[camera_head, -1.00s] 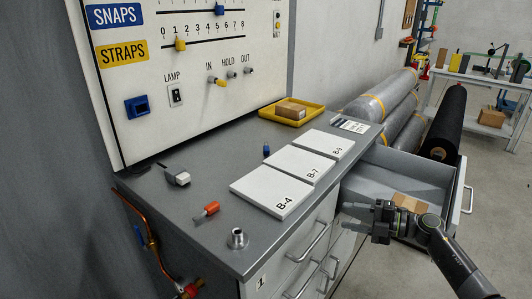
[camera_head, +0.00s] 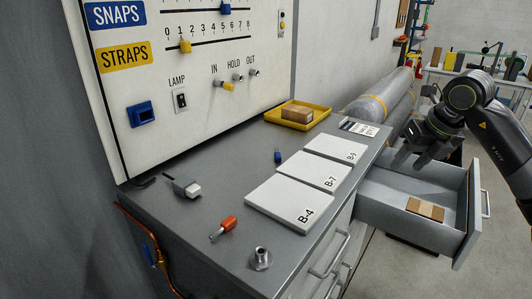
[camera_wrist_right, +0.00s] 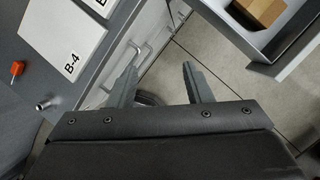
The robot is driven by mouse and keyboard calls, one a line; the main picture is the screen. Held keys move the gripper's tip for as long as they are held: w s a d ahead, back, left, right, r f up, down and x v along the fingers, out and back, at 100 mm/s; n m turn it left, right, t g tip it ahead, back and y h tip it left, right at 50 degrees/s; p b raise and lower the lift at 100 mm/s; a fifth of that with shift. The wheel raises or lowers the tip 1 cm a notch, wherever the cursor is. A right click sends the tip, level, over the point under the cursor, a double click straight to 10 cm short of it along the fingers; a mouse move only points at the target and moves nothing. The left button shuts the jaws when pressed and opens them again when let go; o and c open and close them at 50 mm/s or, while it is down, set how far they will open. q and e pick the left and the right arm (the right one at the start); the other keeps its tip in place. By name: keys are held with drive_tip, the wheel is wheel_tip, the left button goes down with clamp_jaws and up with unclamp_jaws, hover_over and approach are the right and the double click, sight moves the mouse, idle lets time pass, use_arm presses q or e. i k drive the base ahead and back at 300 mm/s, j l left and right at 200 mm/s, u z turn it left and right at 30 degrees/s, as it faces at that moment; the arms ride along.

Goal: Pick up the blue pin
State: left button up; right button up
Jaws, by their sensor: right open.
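The blue pin (camera_head: 277,156) is small and stands on the grey bench top, left of the white plates and in front of the yellow tray. It is not visible in the right wrist view. My right gripper (camera_head: 411,160) is up over the open drawer at the right, well apart from the pin. In the right wrist view its two fingers (camera_wrist_right: 158,78) are spread with nothing between them. My left gripper is not in view.
White plates B-4 (camera_head: 290,203), B-7 (camera_head: 314,171) and B-9 (camera_head: 336,149) lie between gripper and pin. An orange-red pin (camera_head: 223,227), a grey connector (camera_head: 186,188) and a metal fitting (camera_head: 261,259) are nearer. The open drawer (camera_head: 395,208) holds a cardboard box (camera_head: 425,209).

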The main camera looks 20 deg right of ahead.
sight(277, 155)
drive_tip(key=i+j, duration=0.9)
drive_tip(key=j, duration=0.2)
